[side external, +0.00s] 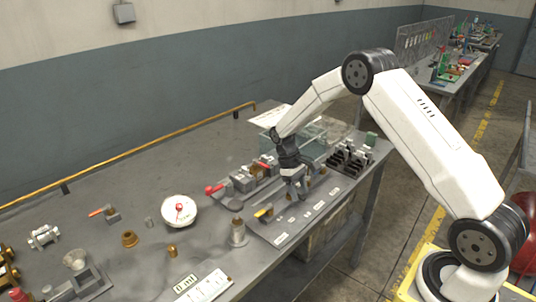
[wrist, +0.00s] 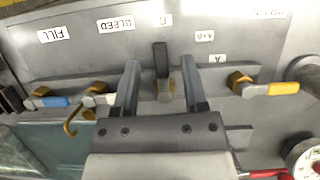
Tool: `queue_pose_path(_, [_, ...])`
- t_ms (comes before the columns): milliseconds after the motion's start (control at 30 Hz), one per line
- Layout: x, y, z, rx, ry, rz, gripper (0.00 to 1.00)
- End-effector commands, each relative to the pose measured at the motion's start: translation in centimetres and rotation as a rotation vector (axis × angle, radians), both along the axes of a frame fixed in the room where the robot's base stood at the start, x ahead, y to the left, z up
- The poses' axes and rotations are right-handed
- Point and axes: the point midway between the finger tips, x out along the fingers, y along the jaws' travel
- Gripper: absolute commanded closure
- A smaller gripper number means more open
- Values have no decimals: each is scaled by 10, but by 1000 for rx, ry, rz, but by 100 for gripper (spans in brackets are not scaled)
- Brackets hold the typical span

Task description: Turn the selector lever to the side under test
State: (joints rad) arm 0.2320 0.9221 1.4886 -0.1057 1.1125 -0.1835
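The selector lever (wrist: 161,60) is black and sits on a brass stem in the wrist view. It points up the picture, toward the "B" label (wrist: 166,20). The "A+B" label (wrist: 204,36) and "A" label (wrist: 217,59) lie to its right. My gripper (wrist: 160,68) is open, with one finger on each side of the lever; a gap shows on both sides. In the side external view my gripper (side external: 298,192) is low over the valve panel (side external: 268,230), and the lever cannot be made out there.
A yellow-handled valve (wrist: 283,88) is right of my gripper, and a blue-handled valve (wrist: 55,101) is left.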

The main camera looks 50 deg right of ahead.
Motion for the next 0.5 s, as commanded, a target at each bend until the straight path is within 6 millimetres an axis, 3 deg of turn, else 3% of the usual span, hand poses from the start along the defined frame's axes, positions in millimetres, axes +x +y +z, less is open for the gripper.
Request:
queue_pose_path(333, [0, 0, 1, 1, 1, -1, 45])
queue_pose_path(500, [5, 0, 11, 1, 0, -1, 45])
